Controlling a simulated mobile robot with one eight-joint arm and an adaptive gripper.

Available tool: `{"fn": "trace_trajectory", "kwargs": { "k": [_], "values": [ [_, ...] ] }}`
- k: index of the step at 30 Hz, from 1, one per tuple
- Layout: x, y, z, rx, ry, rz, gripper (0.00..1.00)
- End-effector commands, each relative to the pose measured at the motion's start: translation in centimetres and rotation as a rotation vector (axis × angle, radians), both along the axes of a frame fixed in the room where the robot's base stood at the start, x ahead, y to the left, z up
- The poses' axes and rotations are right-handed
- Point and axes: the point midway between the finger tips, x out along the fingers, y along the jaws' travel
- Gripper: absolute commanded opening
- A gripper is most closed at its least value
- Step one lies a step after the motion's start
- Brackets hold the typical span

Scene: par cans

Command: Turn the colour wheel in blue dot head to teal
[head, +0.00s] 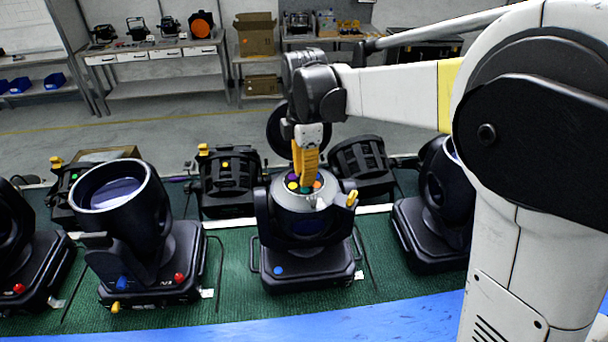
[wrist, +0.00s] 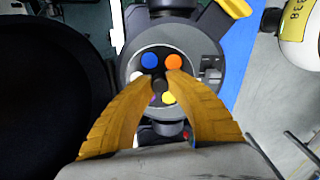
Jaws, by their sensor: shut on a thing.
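The blue dot head (head: 305,232) stands on the green mat, with a blue dot (head: 278,270) on the front of its base. Its open top shows a colour wheel (wrist: 142,98) with round coloured dots. In the wrist view I see blue (wrist: 149,60), orange (wrist: 174,62), white (wrist: 137,77) and yellow (wrist: 168,97) dots; my fingers partly cover others. In the head view a teal-green dot (head: 304,190) faces the front. My gripper (wrist: 160,83) reaches down from above, its yellow fingers shut on the dark central knob (wrist: 158,84). It also shows in the head view (head: 305,172).
A similar head with red and blue knobs (head: 125,187) stands close on the left, another (head: 437,215) on the right. More lights stand behind, including a yellow-dot one (head: 228,180). A yellow lever (head: 352,198) sticks up beside the wheel.

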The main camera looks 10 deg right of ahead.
Motion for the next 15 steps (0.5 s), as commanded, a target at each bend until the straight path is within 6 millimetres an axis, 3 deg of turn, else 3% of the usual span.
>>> {"fn": "trace_trajectory", "kwargs": {
  "k": [15],
  "values": [
    [0.03, -0.08, 0.0, -0.001, 0.0, 0.073, 0.0]
  ]
}}
